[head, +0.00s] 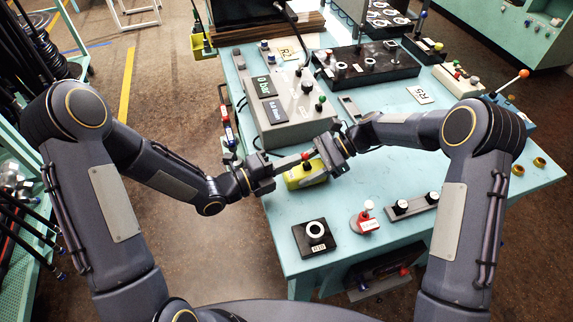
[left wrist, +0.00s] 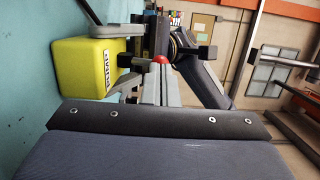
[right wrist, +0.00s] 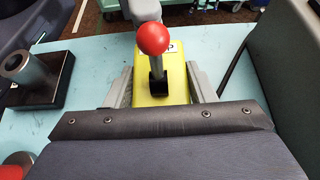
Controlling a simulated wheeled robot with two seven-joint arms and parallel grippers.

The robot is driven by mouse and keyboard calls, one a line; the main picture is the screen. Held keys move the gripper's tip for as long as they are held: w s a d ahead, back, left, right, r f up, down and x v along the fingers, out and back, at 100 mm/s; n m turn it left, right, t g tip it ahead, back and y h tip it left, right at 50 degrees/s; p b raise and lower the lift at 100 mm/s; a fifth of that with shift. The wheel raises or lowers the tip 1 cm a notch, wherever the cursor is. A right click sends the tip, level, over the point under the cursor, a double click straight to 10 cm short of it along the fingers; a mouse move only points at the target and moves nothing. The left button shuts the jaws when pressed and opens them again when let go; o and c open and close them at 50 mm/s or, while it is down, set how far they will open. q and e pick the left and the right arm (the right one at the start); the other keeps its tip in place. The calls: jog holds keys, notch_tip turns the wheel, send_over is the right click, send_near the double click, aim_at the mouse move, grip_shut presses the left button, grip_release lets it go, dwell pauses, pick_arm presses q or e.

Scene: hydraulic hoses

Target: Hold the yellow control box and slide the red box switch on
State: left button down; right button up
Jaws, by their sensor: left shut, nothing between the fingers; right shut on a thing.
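The yellow control box (head: 306,176) is at the left edge of the teal table in the head view. A red ball knob (head: 306,156) stands on a lever on it; the knob (right wrist: 153,39) and lever base (right wrist: 157,88) show in the right wrist view. My right gripper (head: 327,164) is shut on the yellow box, its fingers on both sides of it (right wrist: 175,84). My left gripper (head: 291,162) is shut and empty, its fingertips at the red knob (left wrist: 160,59). I cannot tell whether they touch.
A small red box with a white knob (head: 366,223), a black ring block (head: 314,238) and a grey two-knob block (head: 412,207) are at the front. The table's left edge is close; bare tabletop lies between.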

pick_arm(q)
jog(key=y, duration=0.1)
jog(key=d+r+g+y, duration=0.1)
jog(key=shift+w+d+r+m+y, duration=0.25)
jog(key=shift+d+r+m+y, duration=0.05)
jog(key=shift+y, duration=0.1)
jog(key=shift+w+d+g+y, duration=0.15)
jog(key=shift+d+g+y, duration=0.2)
jog(key=shift+g+y, duration=0.4)
jog(key=shift+r, duration=0.2)
jog(key=shift+r, duration=0.65)
jog(key=shift+a, duration=0.1)
jog(key=d+r+v, duration=0.1)
jog(key=v, duration=1.2)
jog(key=shift+s+a+r, duration=0.2)
jog(key=shift+a+r, duration=0.15)
jog(key=shift+r, duration=0.05)
pick_arm(e)
jog(key=o, duration=1.1)
